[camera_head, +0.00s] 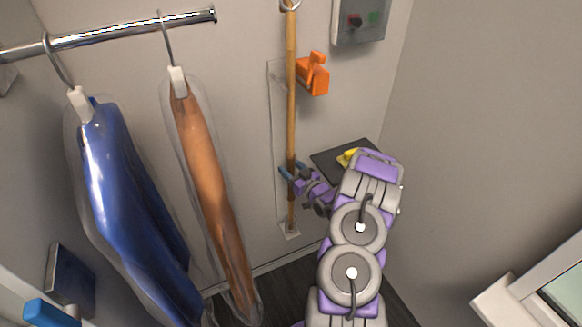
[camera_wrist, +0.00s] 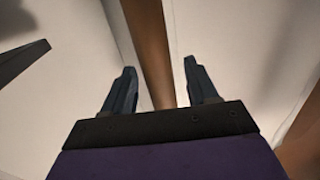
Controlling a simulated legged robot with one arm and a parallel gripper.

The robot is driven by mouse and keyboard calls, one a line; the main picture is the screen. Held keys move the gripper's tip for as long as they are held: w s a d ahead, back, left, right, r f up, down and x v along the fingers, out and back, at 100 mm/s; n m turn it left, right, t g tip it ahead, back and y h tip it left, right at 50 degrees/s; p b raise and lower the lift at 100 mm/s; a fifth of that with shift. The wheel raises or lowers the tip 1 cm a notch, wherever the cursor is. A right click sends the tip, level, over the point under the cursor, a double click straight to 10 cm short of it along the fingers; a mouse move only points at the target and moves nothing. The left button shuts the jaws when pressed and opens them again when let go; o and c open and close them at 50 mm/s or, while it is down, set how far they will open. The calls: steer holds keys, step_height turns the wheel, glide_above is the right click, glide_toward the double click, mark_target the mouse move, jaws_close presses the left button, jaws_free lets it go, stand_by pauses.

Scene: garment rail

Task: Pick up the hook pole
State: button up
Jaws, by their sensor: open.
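The hook pole (camera_head: 291,85) is a long wooden rod that stands upright against the back wall, with a metal hook at its top and its lower end at a small white holder (camera_head: 290,229). My gripper (camera_head: 288,170) is at the lower part of the pole, with its blue-grey fingers around the pole's level. In the wrist view the brown pole (camera_wrist: 147,45) runs between the two open fingers of my gripper (camera_wrist: 158,82), with a gap on each side. Part of the pole near the gripper is hidden in the head view.
An orange clip (camera_head: 313,75) is on the wall right of the pole. A dark shelf (camera_head: 328,163) with a yellow item (camera_head: 347,157) is behind my arm. Left, a metal rail (camera_head: 130,32) carries a blue garment (camera_head: 130,200) and an orange-brown garment (camera_head: 207,180) in clear covers.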

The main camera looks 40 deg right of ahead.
jaws_close()
stand_by(0.3)
steer(key=shift+r, duration=0.1)
stand_by(0.4)
